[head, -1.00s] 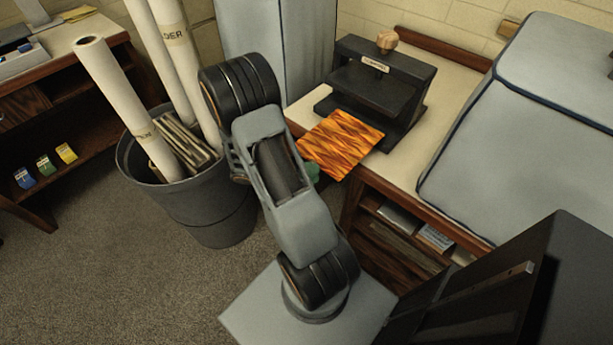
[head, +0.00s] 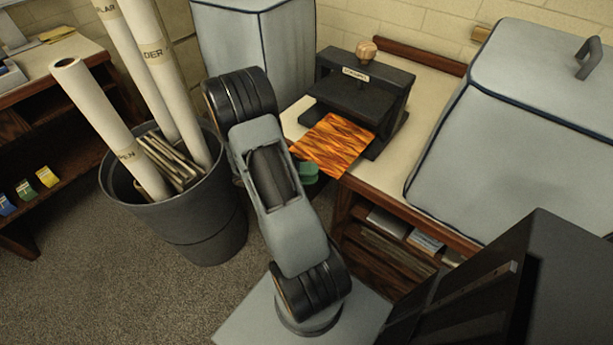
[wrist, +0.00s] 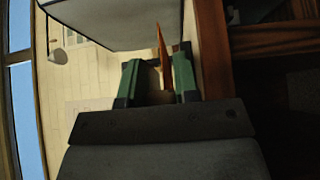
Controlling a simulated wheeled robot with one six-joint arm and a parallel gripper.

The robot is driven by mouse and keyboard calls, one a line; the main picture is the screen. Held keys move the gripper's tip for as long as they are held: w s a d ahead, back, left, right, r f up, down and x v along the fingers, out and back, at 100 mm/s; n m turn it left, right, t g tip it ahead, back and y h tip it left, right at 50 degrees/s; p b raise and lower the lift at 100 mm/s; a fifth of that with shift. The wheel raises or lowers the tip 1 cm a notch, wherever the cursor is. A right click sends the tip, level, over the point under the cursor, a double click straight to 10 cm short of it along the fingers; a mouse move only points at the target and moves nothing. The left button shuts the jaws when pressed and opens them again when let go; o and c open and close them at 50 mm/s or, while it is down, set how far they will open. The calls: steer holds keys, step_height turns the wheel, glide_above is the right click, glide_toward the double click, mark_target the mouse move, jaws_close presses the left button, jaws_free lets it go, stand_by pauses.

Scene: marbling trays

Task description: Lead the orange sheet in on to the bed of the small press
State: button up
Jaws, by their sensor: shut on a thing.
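The orange sheet (head: 334,146), with a dark flame-like pattern, lies roughly flat at the front of the small black press (head: 395,98). Its far edge is at the press's opening, below the upper plate; I cannot tell how far it reaches over the bed. My gripper (wrist: 158,68) is shut on the sheet's near end. In the wrist view the sheet (wrist: 162,48) shows edge-on as a thin orange strip between the green fingers. In the head view my arm hides most of the gripper; only a bit of green shows beside the sheet's near left corner.
The press stands on a pale counter (head: 384,172) with a wooden edge. A grey covered block (head: 255,50) stands left of it, and a larger grey covered machine (head: 520,130) right. A bin (head: 200,225) with paper rolls stands on the floor to the left.

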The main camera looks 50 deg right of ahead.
mark_target(333, 150)
steer(key=shift+s+d+f, duration=0.1)
steer(key=shift+d, duration=2.65)
steer(key=shift+d+f, duration=0.1)
steer(key=shift+d, duration=2.75)
steer(key=shift+f+b, duration=0.35)
steer(key=shift+b, duration=0.15)
steer(key=shift+f, duration=0.3)
